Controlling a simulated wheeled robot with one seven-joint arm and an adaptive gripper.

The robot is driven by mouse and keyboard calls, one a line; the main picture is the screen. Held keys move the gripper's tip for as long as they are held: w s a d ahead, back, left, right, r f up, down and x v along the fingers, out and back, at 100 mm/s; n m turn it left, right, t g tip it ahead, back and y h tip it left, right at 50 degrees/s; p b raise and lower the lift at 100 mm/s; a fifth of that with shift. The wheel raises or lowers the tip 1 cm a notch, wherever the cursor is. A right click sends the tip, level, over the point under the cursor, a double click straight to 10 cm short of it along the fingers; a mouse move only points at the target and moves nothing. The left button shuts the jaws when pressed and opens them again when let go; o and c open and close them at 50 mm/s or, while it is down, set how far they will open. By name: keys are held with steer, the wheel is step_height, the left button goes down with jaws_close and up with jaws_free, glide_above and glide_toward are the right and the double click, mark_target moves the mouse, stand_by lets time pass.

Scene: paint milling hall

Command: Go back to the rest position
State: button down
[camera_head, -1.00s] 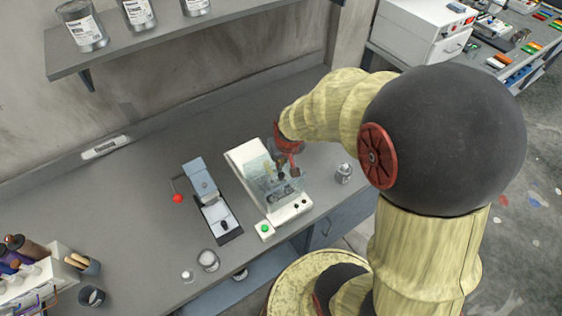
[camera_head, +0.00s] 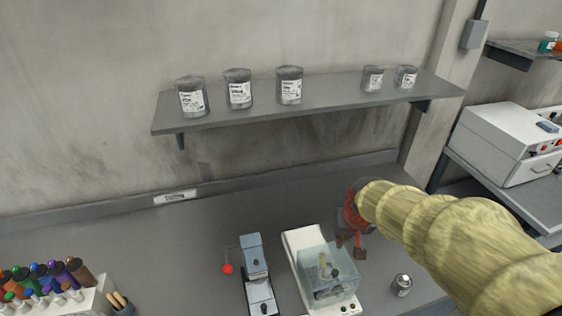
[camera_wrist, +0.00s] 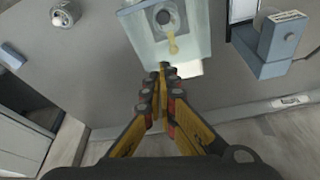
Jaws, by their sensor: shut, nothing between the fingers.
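My gripper (camera_head: 352,246) hangs over the grey bench at the right of a white machine (camera_head: 306,243) with a clear box-shaped guard (camera_head: 328,270). In the wrist view my gripper (camera_wrist: 163,72) shows its fingers together with nothing between them. The fingertips appear close to the edge of the clear guard (camera_wrist: 190,42), but I cannot tell whether they touch it. My arm reaches in from the right in the head view.
A small device with a red knob (camera_head: 227,268) stands left of the machine. A small can (camera_head: 402,284) stands at its right. A shelf (camera_head: 330,112) holds several cans above. A bottle rack (camera_head: 88,300) is at lower left. The bench's left middle is clear.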

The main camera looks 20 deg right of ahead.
steer(key=shift+s, duration=0.15)
steer(key=s+a+r+n+t+b, duration=0.1)
steer(key=s+a+r+b, duration=0.1)
steer(key=s+a+b, duration=0.2)
steer(key=s+a+r+n+t+y+b, duration=0.1)
steer(key=s+a+r+n+b, duration=0.1)
steer(key=s+a, duration=0.5)
steer(key=shift+s+a+r+b, duration=0.5)
steer(key=shift+s+b, duration=0.4)
steer(key=shift+s, duration=0.5)
